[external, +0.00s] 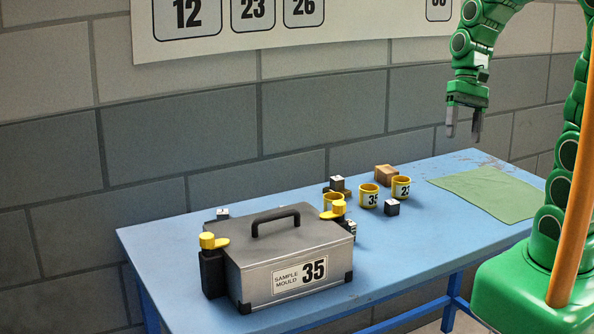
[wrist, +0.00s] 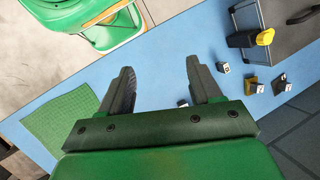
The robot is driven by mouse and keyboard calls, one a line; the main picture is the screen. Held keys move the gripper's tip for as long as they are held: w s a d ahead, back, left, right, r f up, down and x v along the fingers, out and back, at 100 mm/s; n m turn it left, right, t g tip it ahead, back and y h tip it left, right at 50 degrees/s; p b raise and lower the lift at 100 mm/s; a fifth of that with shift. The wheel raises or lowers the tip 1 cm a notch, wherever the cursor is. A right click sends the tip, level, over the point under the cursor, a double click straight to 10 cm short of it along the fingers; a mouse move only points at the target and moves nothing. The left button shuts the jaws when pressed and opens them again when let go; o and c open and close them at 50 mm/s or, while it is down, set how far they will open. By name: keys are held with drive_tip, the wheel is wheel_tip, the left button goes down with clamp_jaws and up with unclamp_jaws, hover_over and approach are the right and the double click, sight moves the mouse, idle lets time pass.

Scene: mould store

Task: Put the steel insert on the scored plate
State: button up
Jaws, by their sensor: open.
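My gripper (external: 463,134) is open and empty, held high above the back right of the table; in the wrist view its two fingers (wrist: 162,85) are spread apart. Several small dark blocks with pale marked tops stand on the table. One block (external: 392,208) stands in front of the yellow cups, another (external: 337,183) is behind them, and another (external: 222,213) is behind the case. In the wrist view, small blocks (wrist: 223,68) show right of the fingers, one partly hidden by a finger. I cannot tell which is the steel insert, nor pick out the scored plate for certain.
A grey case (external: 292,258) marked "SAMPLE MOULD 35", with black handle and yellow clamps, fills the table's front left. Yellow numbered cups (external: 369,196) and a brown block (external: 386,174) stand mid-table. A green mat (external: 486,193) lies bare at the right. A wall rises behind.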

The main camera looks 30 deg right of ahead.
drive_tip(key=s+d+n+h, duration=0.1)
drive_tip(key=s+d, duration=0.2)
drive_tip(key=s, duration=0.3)
drive_tip(key=s+d+n+t+h, duration=0.1)
drive_tip(key=s+d+n+h, duration=0.1)
drive_tip(key=s+d, duration=0.2)
drive_tip(key=shift+s+d+h, duration=0.3)
drive_tip(key=shift+s, duration=0.8)
